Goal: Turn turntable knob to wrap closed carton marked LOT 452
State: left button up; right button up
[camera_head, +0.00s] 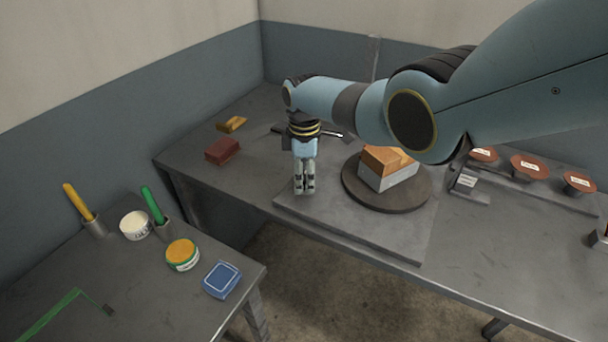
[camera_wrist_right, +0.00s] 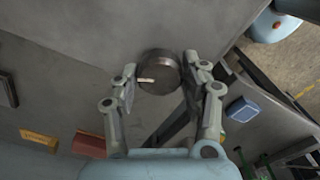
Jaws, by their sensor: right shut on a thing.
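A carton (camera_head: 391,180) with an orange-brown top and a pale grey lower part sits on the dark round turntable (camera_head: 400,203). I cannot read any lot mark on it. My right gripper (camera_head: 304,188) points down at the left part of the turntable's base plate (camera_head: 350,232), apart from the carton. In the right wrist view, the right gripper (camera_wrist_right: 158,85) has its fingers on both sides of a dark round knob (camera_wrist_right: 158,66) with a pale pointer mark, shut on it. The gripper hides the knob in the head view. My left gripper is out of view.
A red-brown block (camera_head: 222,151) and a yellow block (camera_head: 232,124) lie left on the bench. Several round brown-topped items (camera_head: 529,166) stand at right. The nearer left table holds tubs (camera_head: 182,255), a blue box (camera_head: 222,279) and upright handles in cups. A floor gap separates the tables.

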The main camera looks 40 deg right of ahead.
aim_at(304, 177)
jog(key=n, duration=0.4)
jog(key=shift+n, duration=0.3)
jog(key=n, duration=0.4)
jog(key=shift+n, duration=0.4)
jog(key=o, duration=1.2)
jog(key=shift+c, duration=0.2)
jog(key=shift+r, duration=0.15)
notch_tip(304, 177, up, 12)
jog(key=shift+f, duration=0.2)
dwell(0.3)
